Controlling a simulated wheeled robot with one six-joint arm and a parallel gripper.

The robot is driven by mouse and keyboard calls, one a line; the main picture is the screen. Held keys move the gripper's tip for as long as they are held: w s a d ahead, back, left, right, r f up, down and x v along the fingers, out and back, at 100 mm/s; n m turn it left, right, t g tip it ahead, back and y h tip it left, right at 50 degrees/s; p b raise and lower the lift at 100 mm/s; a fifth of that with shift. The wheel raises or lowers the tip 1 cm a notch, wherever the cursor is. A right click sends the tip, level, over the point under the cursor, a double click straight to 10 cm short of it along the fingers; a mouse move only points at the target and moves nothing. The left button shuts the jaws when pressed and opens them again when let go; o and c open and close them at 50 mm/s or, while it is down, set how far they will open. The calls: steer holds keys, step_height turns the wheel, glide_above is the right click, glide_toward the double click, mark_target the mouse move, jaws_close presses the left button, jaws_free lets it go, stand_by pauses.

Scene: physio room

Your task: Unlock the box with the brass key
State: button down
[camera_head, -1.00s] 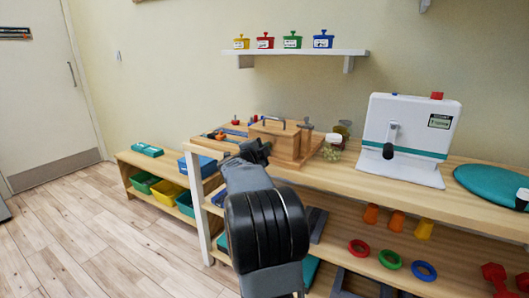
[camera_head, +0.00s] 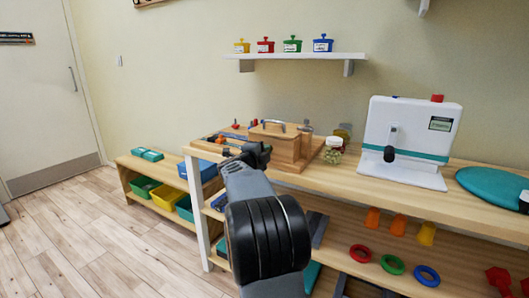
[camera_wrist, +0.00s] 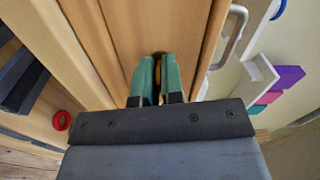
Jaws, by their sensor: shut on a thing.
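The wooden box (camera_head: 287,148) with a grey metal handle on top stands on the bench. In the wrist view its wooden face (camera_wrist: 123,22) fills the upper middle, with the handle (camera_wrist: 232,38) to the right. My gripper (camera_head: 258,150) is at the box's front left in the head view. In the wrist view my gripper (camera_wrist: 155,72) has teal fingers close together, shut on the brass key (camera_wrist: 157,60), of which only a small golden bit shows between them. The fingertips are close to the wood. I cannot tell whether the key is in a lock; the keyhole is hidden.
A jar (camera_head: 333,149) stands right of the box, and a white panel device (camera_head: 408,137) further right. A wall shelf (camera_head: 295,54) holds several small coloured pots.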

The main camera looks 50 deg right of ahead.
steer(key=c, duration=1.3)
jaws_free()
steer(key=p+v, duration=0.2)
steer(key=v, duration=1.1)
steer(key=shift+a+p, duration=0.4)
steer(key=shift+s, duration=0.1)
